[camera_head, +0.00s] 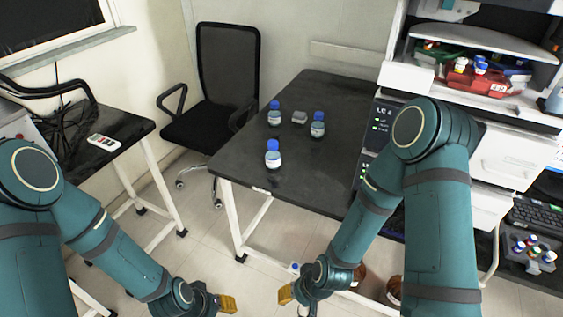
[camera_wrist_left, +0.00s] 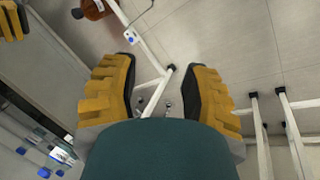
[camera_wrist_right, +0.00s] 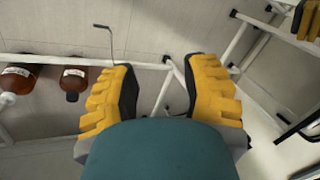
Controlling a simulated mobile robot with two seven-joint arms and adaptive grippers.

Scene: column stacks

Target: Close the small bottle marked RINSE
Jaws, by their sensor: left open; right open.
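Three small clear bottles with blue tops stand upright on the dark table (camera_head: 240,160): a front one (camera_head: 273,160), a back left one (camera_head: 274,119) and a right one (camera_head: 317,130). Their labels are too small to read, so I cannot tell which is marked RINSE, nor how tightly any top sits. My left gripper (camera_head: 227,303) is low in front of the table, open and empty; its yellow fingers spread apart in the left wrist view (camera_wrist_left: 165,85). My right gripper (camera_head: 286,293) is also low in front of the table, open and empty, as the right wrist view (camera_wrist_right: 165,90) shows.
A small grey block (camera_head: 299,117) lies between the back bottles. A white instrument (camera_head: 510,150) stands right of the table, with a red rack (camera_head: 485,85) in it. A black chair (camera_head: 220,90) stands behind left. Brown bottles (camera_wrist_right: 72,80) stand low down. The table's front left is clear.

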